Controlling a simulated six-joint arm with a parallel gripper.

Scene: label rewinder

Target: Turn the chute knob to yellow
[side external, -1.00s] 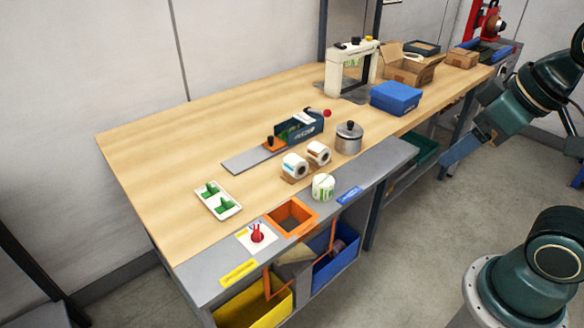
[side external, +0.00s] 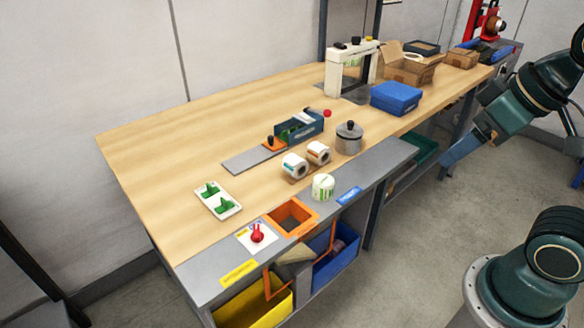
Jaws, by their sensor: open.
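The red chute knob (side external: 257,233) sits on a white plate at the front left of the bench, beside the orange-framed chute opening (side external: 291,216). Small coloured marks show on the plate, but which one the knob points to is too small to tell. A yellow label (side external: 238,272) is on the grey front strip left of the chute and a blue label (side external: 349,195) is right of it. My gripper (side external: 455,154) is open at the right, off the bench's front edge, far from the knob and touching nothing. Its fingertips are hard to make out.
Below the chute are a yellow bin (side external: 258,308) and a blue bin (side external: 337,266). A label roll (side external: 323,187) stands right of the chute, with two more rolls behind. A metal pot (side external: 349,138) and a blue box (side external: 396,98) stand farther right. A white tray (side external: 218,203) lies left.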

